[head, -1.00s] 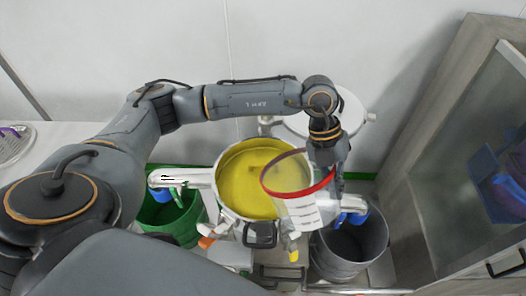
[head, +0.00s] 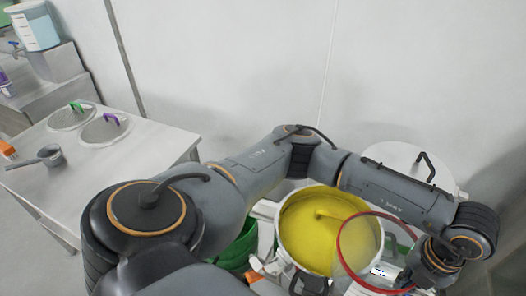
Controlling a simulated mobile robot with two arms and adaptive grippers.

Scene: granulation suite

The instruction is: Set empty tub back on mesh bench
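The clear tub (head: 372,285) with a red rim is at the lower right of the head view, tilted. Through its clear wall I see no contents. My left gripper (head: 408,272) is at the tub's right side and appears shut on its rim or wall; the fingertips are partly hidden. The tub overlaps the right edge of a round vessel holding yellow material (head: 312,222). A pale bench (head: 150,145) stands at the left; I cannot tell whether its top is mesh. My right gripper is not in view.
On the bench lie two round lids, one with a green handle (head: 73,116) and one with a purple handle (head: 105,128), plus a metal scoop (head: 48,156). A green bin (head: 240,248) is beside the vessel.

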